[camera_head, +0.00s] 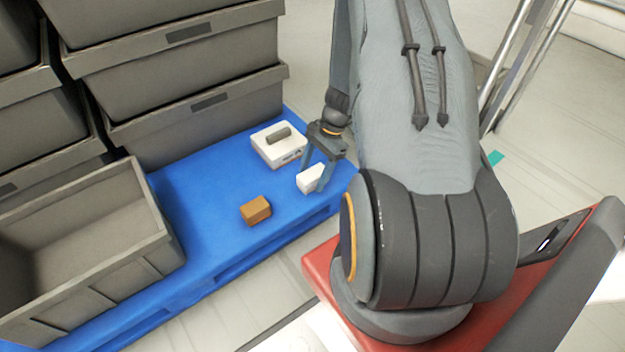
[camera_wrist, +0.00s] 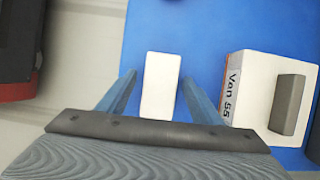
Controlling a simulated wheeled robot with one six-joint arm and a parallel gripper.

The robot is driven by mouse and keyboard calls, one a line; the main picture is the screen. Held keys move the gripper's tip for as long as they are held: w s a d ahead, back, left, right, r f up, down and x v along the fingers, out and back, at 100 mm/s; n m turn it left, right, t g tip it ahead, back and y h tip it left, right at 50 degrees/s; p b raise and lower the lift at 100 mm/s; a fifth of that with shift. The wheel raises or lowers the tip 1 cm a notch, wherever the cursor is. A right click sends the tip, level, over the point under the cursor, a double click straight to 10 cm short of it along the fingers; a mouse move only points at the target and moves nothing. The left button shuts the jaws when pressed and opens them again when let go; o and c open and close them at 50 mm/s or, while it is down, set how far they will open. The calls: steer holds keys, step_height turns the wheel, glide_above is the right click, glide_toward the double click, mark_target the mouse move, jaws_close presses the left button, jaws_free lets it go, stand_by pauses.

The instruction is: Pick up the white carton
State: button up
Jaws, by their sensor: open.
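The white carton (camera_head: 311,178) is a small plain box on the blue pallet (camera_head: 200,215), near its right end. In the wrist view the carton (camera_wrist: 161,84) lies between the two blue fingers of my gripper (camera_wrist: 158,88). One finger partly covers the carton in the head view. I cannot tell how high the fingertips are above the pallet.
A white box with a grey handle (camera_head: 279,146) stands just behind the carton; it is at right in the wrist view (camera_wrist: 240,85). A brown box (camera_head: 256,211) sits to the left. Grey crates (camera_head: 190,85) are stacked behind, and an open grey crate (camera_head: 105,250) stands at left.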

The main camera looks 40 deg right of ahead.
steer(key=shift+f, duration=0.2)
stand_by(0.6)
steer(key=c, duration=1.3)
